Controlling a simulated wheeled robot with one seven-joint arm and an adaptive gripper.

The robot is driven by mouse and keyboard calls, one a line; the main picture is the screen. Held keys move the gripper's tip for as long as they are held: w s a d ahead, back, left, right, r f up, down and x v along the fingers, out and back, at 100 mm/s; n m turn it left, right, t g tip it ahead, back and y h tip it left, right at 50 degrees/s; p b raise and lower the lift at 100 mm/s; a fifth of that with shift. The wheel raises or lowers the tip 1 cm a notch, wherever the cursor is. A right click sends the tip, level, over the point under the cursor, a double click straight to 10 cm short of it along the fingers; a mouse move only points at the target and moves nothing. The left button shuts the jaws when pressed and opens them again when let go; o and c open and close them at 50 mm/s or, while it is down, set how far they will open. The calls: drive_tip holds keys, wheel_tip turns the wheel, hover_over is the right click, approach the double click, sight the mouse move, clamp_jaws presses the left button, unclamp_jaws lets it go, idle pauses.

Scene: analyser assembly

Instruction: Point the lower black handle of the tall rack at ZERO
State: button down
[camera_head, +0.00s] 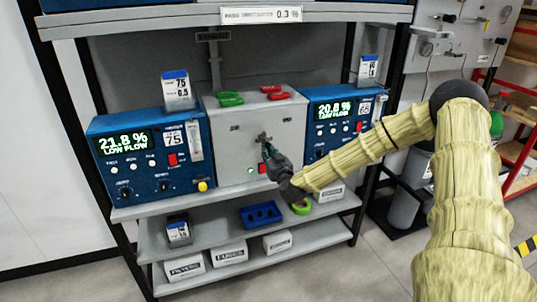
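My gripper (268,147) is dark and small in view, in front of the grey middle panel (223,130) of the shelf rack, close to a small grey metal fitting (264,137). I cannot tell whether it touches the fitting or whether its fingers are apart. A tall light-grey panel (425,62) with fittings and thin tubing stands at the back right. It carries a black handle (446,18) high up and another small dark fitting (453,54) lower down. No ZERO label is readable, and my arm hides part of the lower right.
Blue analysers (105,150) (311,112) flank the grey panel, reading 21.8 % and 20.8 % LOW FLOW. Red and green clips lie on top. Lower shelves hold a blue tray (261,214), a green ring (300,207) and white boxes (230,252). A red shelf stands far right; floor in front is clear.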

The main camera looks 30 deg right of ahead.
drive_tip(key=shift+a+m+b, duration=0.1)
drive_tip(key=shift+m+b, duration=0.2)
drive_tip(key=shift+b, duration=0.05)
drive_tip(key=shift+w+a+r+m+b, duration=0.1)
drive_tip(key=shift+a+r+m+b, duration=0.35)
drive_tip(key=shift+m+b, duration=2.05)
drive_tip(key=shift+w+a+r+m+b, duration=0.1)
drive_tip(key=shift+a+r+m+b, duration=0.35)
drive_tip(key=shift+m+b, duration=2)
drive_tip(key=shift+w+a+r+m+b, duration=0.1)
drive_tip(key=shift+a+r+m+b, duration=0.75)
drive_tip(key=shift+m, duration=2.9)
drive_tip(key=shift+d+f+b, duration=0.35)
drive_tip(key=shift+d+b, duration=0.05)
drive_tip(key=shift+d, duration=0.05)
drive_tip(key=c, duration=1.4)
unclamp_jaws()
drive_tip(key=shift+c, duration=0.2)
drive_tip(key=shift+r, duration=0.1)
drive_tip(key=v, duration=1.2)
